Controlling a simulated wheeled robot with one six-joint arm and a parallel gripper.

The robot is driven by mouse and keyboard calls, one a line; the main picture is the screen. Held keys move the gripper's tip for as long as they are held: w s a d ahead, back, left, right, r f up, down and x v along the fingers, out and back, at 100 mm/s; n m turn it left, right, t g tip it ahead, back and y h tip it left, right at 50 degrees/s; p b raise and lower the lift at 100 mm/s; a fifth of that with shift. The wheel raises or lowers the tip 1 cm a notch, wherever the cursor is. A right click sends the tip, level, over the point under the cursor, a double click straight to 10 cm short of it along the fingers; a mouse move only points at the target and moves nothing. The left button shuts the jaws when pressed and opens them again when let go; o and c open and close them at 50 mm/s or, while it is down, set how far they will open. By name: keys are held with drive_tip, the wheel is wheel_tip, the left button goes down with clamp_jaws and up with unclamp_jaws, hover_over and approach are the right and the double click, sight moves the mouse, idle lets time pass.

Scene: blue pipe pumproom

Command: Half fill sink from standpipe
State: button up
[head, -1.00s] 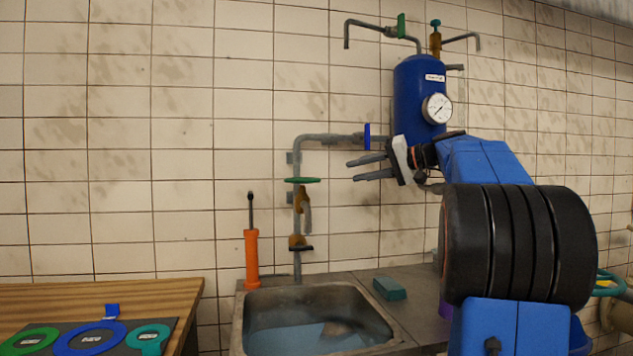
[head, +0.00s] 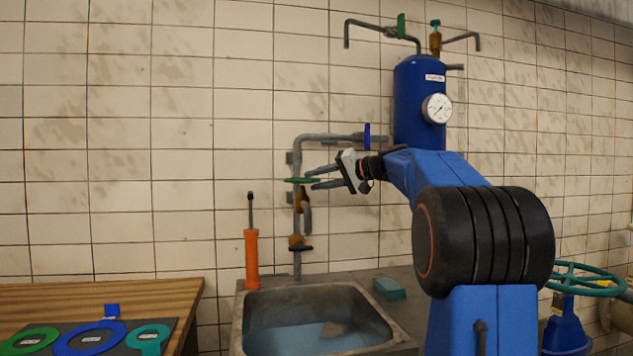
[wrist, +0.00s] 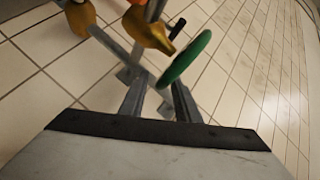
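The grey standpipe (head: 297,262) rises on the tiled wall behind the metal sink (head: 382,335). It carries a flat green handle (head: 296,180), a brass tap (head: 301,198) with a downturned spout, and a lower brass fitting (head: 296,241) with a dark handle. Bluish water (head: 300,338) lies in the sink; its depth is hard to judge. My gripper (head: 309,180) is open, its fingertips at the right edge of the green handle. In the wrist view the green handle (wrist: 186,59) is close to the right fingertip; I cannot tell whether they touch.
A blue handle (head: 367,136) sits on the upper pipe beside the blue tank (head: 418,90) with its gauge (head: 437,108). An orange pump (head: 251,258) stands behind the sink and a green sponge (head: 389,288) lies to its right. A wooden bench (head: 90,295) is at left.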

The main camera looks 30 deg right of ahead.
drive_tip(key=shift+w+a, duration=0.1)
drive_tip(key=shift+w, duration=0.05)
drive_tip(key=shift+c, duration=0.2)
clamp_jaws()
drive_tip(key=shift+w+f+n+g+y, duration=0.2)
drive_tip(key=shift+w+n+g+y, duration=0.25)
drive_tip(key=shift+n+y, duration=0.2)
drive_tip(key=shift+w+a+f+n+g+y, duration=0.1)
drive_tip(key=shift+w+n+g+y, duration=0.15)
drive_tip(key=shift+n+g+y, duration=0.5)
drive_tip(key=shift+w+n+g+y, duration=0.2)
drive_tip(key=shift+n+g+y, duration=0.4)
drive_tip(key=shift+n+g, duration=0.2)
drive_tip(key=shift+o, duration=0.2)
unclamp_jaws()
drive_tip(key=shift+w+f, duration=0.1)
drive_tip(key=shift+r, duration=0.2)
drive_tip(key=shift+r, duration=0.1)
